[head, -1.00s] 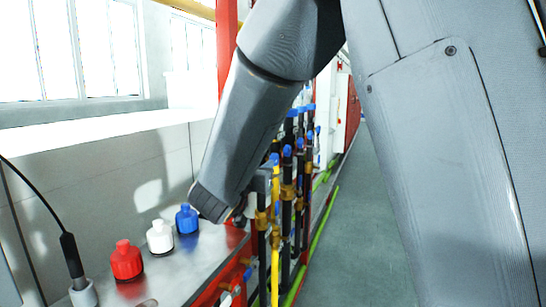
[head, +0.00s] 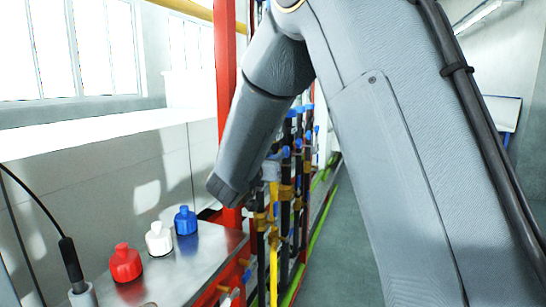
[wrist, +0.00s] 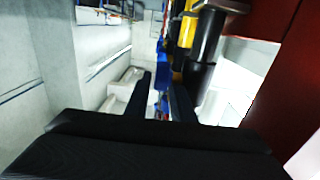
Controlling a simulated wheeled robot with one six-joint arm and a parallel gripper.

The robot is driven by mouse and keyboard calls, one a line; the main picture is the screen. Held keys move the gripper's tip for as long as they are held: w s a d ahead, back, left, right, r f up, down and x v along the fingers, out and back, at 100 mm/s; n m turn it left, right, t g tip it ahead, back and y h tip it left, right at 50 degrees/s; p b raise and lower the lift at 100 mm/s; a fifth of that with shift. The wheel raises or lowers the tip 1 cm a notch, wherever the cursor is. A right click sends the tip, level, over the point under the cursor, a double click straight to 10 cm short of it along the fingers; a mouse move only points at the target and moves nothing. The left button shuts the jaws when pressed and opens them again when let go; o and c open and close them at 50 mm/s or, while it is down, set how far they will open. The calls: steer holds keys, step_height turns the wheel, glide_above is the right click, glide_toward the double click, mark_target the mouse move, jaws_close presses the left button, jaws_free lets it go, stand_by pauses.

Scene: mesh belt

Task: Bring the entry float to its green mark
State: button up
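I cannot pick out an entry float or a green mark in either view. My gripper (wrist: 162,92) shows in the wrist view as two dark fingers above a wide black body. The fingers stand apart, with a narrow gap between them and nothing visibly held. Blue and red parts show beyond the gap, but I cannot tell how near they are. In the head view my grey arm crosses in front of the pipe rack, and my gripper does not show.
A metal bench (head: 205,258) carries a red bottle (head: 126,264), a white bottle (head: 159,239) and a blue bottle (head: 186,221). Beyond it stand a red post (head: 226,75) and several yellow and black pipes (head: 274,245) with blue tops. Green rails (head: 320,222) run along the floor; clear floor lies right of them.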

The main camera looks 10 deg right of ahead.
jaws_close()
steer(key=shift+f+b, duration=0.2)
steer(key=shift+b, duration=0.55)
steer(key=shift+f+t+h+b, duration=0.1)
steer(key=shift+t+h+b, duration=0.2)
steer(key=shift+t+b, duration=0.2)
steer(key=t+b, duration=0.1)
steer(key=b, duration=0.1)
steer(key=t+h+b, duration=0.1)
steer(key=b, duration=0.2)
steer(key=shift+s+a+f+h, duration=0.1)
steer(key=shift+f+h, duration=0.05)
steer(key=shift+h, duration=0.15)
steer(key=t+b, duration=0.1)
steer(key=b, duration=0.1)
steer(key=t+h+b, duration=0.1)
steer(key=b, duration=0.2)
steer(key=shift+s+a+h, duration=0.15)
steer(key=shift+h, duration=0.15)
steer(key=shift+t+b, duration=0.4)
steer(key=shift+b, duration=0.25)
steer(key=shift+s+r+h+b, duration=0.15)
steer(key=shift+r+h+b, duration=0.1)
steer(key=shift+h+b, duration=0.1)
